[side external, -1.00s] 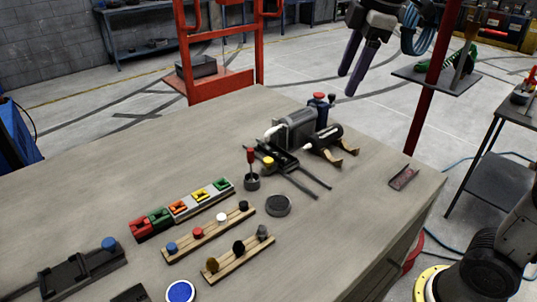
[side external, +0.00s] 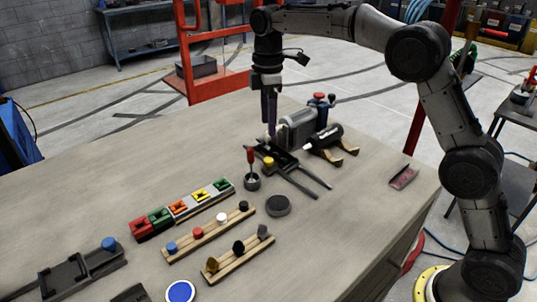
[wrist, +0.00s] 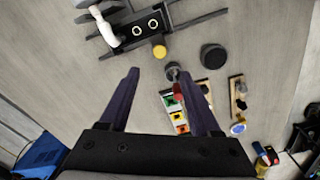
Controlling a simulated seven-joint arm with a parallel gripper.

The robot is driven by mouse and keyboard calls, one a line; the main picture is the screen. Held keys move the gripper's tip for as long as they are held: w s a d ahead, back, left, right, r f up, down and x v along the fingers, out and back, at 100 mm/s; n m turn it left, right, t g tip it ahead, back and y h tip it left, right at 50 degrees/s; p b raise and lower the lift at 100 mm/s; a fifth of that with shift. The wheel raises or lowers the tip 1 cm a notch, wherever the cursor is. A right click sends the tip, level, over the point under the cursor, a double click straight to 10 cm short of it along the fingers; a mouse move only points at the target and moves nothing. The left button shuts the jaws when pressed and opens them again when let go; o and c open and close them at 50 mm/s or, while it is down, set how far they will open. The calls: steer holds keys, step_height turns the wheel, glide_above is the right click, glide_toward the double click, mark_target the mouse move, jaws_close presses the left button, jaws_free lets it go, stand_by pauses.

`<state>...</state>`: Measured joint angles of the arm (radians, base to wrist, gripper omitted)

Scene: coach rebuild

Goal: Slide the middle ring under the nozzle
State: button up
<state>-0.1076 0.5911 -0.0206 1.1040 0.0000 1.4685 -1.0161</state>
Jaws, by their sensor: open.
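A black slide plate (side external: 283,162) with long dark rails lies on the bench, a yellow knob (side external: 268,162) at its front edge. The wrist view shows the plate (wrist: 125,36) at the top, with two pale-rimmed rings (wrist: 153,23) (wrist: 137,30) on it. A white nozzle (wrist: 105,28) covers the plate's left part there, so I cannot tell whether another ring lies beneath it. The yellow knob (wrist: 159,51) also shows there. My gripper (side external: 270,132) points down by the nozzle end of the plate. In the wrist view my gripper (wrist: 162,75) is open with nothing between its fingers.
A red-topped stick in a dark cup (side external: 252,181) and a dark round puck (side external: 278,206) stand in front. Coloured blocks (side external: 180,207) and peg strips (side external: 209,228) lie nearer.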

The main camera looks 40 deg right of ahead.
mark_target(268, 159)
step_height(268, 159, down, 11)
steer(key=shift+r, duration=0.1)
stand_by(0.4)
jaws_close()
stand_by(1.3)
